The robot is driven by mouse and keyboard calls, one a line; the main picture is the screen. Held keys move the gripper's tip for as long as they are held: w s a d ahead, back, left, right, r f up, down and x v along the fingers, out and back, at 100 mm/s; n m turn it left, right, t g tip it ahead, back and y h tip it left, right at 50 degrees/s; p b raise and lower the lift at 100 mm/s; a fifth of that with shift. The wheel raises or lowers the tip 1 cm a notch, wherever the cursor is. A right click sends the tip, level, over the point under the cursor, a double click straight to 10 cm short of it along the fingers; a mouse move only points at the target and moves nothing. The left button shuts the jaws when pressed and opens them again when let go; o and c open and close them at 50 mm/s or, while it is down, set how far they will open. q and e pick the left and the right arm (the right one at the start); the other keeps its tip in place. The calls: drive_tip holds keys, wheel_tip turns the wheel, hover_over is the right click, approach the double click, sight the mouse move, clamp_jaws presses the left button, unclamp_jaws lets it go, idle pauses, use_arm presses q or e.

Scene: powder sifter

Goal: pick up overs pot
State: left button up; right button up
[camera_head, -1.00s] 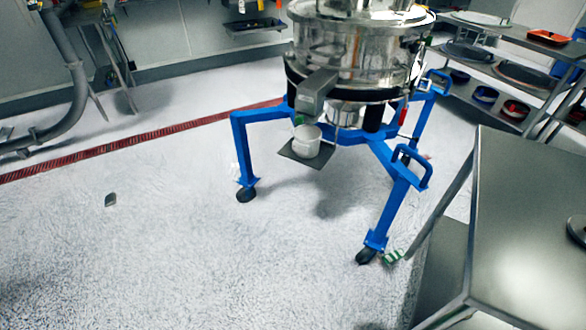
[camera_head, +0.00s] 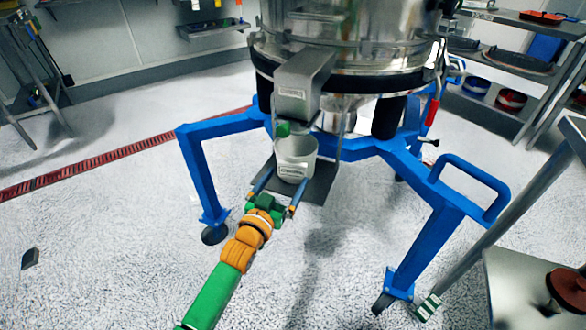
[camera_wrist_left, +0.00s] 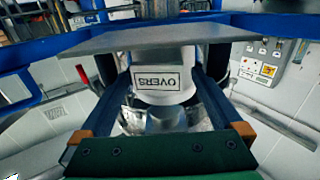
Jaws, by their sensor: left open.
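The overs pot (camera_head: 297,152) is a white-grey cup with a label on its front. It stands upright on a small grey plate (camera_head: 318,190) below the sifter's grey outlet spout (camera_head: 300,85). My left gripper (camera_head: 288,177) is open in front of the pot, its blue fingers pointing at it. In the left wrist view, which is upside down, the pot (camera_wrist_left: 162,75) with its "OVERS" label lies between the two fingers of the gripper (camera_wrist_left: 160,68). I cannot tell whether either finger touches it. My right gripper is in neither view.
The sifter's blue wheeled frame (camera_head: 225,125) spreads to both sides, with a handle loop (camera_head: 470,185) at right. A green part (camera_head: 283,129) hangs just above the pot. A steel table (camera_head: 520,290) stands at lower right. The floor at left is mostly clear.

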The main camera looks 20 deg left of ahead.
use_arm(q)
drive_tip(key=shift+s+r, duration=0.1)
drive_tip(key=shift+s, duration=0.05)
drive_tip(key=shift+c, duration=1.1)
clamp_jaws()
drive_tip(key=shift+s+r, duration=0.1)
drive_tip(key=shift+s, duration=0.05)
drive_tip(key=shift+a, duration=0.1)
drive_tip(key=shift+r, duration=0.1)
